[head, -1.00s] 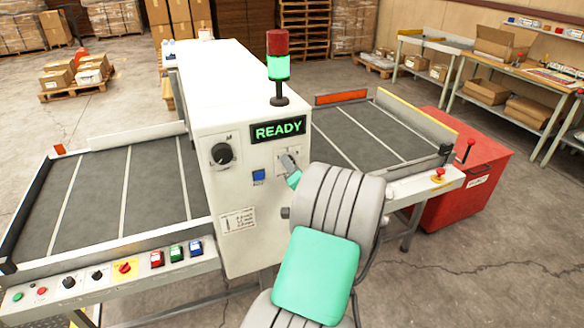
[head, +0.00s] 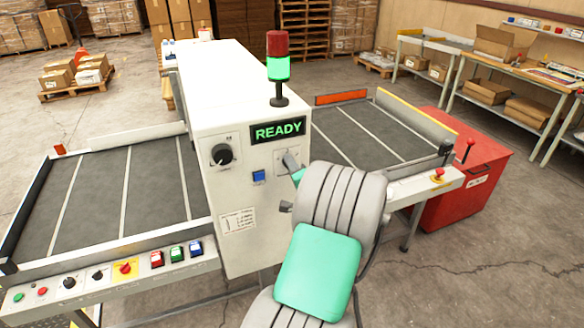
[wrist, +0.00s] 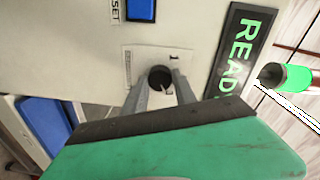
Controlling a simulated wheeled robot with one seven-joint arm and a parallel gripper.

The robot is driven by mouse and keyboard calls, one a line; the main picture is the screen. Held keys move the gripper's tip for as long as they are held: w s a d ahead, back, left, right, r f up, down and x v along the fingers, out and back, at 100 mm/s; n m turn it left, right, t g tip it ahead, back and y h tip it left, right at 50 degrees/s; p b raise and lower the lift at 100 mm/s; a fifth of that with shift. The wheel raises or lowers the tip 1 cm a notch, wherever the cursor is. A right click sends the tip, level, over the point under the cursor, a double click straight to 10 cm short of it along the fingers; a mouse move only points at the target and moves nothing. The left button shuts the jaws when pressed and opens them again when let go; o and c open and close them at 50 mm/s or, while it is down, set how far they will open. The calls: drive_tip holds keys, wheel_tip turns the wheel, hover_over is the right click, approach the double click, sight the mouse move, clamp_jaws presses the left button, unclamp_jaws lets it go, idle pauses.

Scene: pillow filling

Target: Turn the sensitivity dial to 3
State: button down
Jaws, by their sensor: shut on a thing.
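A small dark dial (wrist: 160,77) sits on a pale plate (wrist: 135,60) on the machine's front panel. My gripper (wrist: 160,90) is shut on this dial, one grey finger on each side of it. A small "1" mark shows above the dial in the wrist view; the other marks are too small to read. In the head view my gripper (head: 290,162) is at the panel under the READY display (head: 278,131) and hides the dial. A larger black dial (head: 221,154) with a pale pointer is farther left on the panel; its label is unreadable.
A blue button (head: 258,175) lies between the two dials; it also shows in the wrist view (wrist: 140,10). A light tower (head: 279,65), lit green, stands on the white machine (head: 235,215). Conveyors (head: 120,195) extend on both sides. A red cabinet (head: 468,180) stands at right.

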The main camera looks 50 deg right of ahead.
drive_tip(key=c, duration=1)
unclamp_jaws()
drive_tip(key=b+v, duration=0.2)
drive_tip(key=v, duration=0.6)
